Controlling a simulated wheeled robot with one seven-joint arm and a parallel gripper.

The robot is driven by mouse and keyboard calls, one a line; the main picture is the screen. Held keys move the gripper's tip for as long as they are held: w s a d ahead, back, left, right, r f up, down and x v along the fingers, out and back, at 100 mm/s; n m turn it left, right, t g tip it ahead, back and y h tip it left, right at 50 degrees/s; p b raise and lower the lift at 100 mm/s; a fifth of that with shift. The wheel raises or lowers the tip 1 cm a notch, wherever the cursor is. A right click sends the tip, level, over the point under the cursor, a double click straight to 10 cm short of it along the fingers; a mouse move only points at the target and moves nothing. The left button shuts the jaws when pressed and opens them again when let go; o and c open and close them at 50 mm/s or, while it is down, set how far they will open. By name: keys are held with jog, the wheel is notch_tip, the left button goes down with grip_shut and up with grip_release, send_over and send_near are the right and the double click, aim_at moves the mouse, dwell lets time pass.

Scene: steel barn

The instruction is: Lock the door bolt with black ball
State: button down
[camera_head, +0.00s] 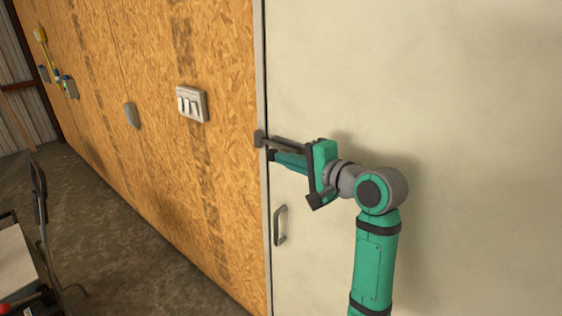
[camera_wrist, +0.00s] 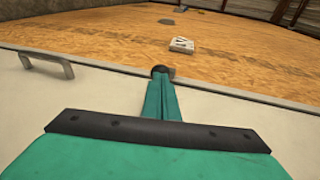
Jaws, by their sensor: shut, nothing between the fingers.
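The pale door (camera_head: 430,90) carries a dark bolt bar (camera_head: 288,143) that runs level across its left edge. The bar reaches a small dark bracket (camera_head: 260,139) at the door frame. My gripper (camera_head: 273,156) is shut and empty, pointing left just below the bar, close to the door edge. In the wrist view my gripper (camera_wrist: 161,74) shows its closed green fingers, with a dark rounded shape at their end. I cannot tell whether that shape is the fingertips or the bolt's black ball. Whether the fingers touch the bolt is also unclear.
A metal door handle (camera_head: 280,225) sits below the bolt; it also shows in the wrist view (camera_wrist: 46,63). A white switch panel (camera_head: 192,104) is on the chipboard wall (camera_head: 150,60). A chair-like frame (camera_head: 40,200) stands at lower left. The floor along the wall is clear.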

jog(key=shift+a, duration=0.25)
jog(key=shift+w, duration=0.1)
jog(key=v, duration=1.4)
jog(key=shift+d, duration=0.2)
